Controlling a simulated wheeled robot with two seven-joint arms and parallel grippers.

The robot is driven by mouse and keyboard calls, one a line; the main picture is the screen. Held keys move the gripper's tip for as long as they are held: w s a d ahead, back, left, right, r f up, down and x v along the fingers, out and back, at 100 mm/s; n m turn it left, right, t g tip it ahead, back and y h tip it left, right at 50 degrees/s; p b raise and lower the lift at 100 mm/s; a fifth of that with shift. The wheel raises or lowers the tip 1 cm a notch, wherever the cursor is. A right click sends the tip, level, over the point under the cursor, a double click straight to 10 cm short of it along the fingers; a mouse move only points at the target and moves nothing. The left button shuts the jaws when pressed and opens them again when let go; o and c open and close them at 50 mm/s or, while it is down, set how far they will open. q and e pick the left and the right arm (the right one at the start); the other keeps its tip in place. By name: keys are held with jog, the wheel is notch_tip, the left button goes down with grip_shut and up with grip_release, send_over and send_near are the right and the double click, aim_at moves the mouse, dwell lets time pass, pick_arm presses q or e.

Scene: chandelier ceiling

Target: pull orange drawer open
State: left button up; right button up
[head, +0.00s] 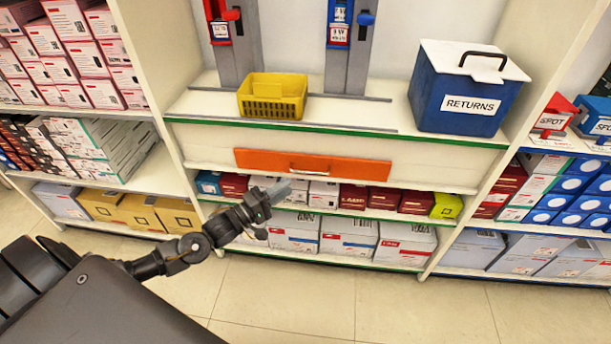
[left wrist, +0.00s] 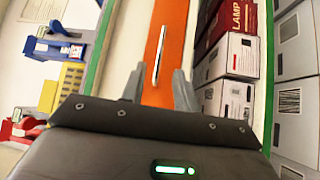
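The orange drawer (head: 312,165) is a long, low front set in the white cabinet below the counter, and it looks closed. Its small metal handle (head: 310,169) is at the middle of the front. In the left wrist view the orange front (left wrist: 172,35) runs up the picture, with the silver handle (left wrist: 159,55) on it. My left gripper (head: 277,192) is just below and left of the handle in the head view. In the left wrist view its two fingers (left wrist: 160,88) are apart, with the handle ahead between them and nothing held. My right gripper is not in view.
A yellow basket (head: 272,97) and a blue returns box (head: 466,90) stand on the counter above. Boxes fill the shelf (head: 354,195) right under the drawer and the one below. The tiled floor (head: 300,300) in front is clear.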

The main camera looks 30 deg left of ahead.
pick_arm(q)
jog(key=x, duration=0.8)
jog(key=shift+w+b, duration=0.1)
jog(key=shift+b, duration=0.2)
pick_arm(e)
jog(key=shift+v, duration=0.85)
pick_arm(q)
grip_shut()
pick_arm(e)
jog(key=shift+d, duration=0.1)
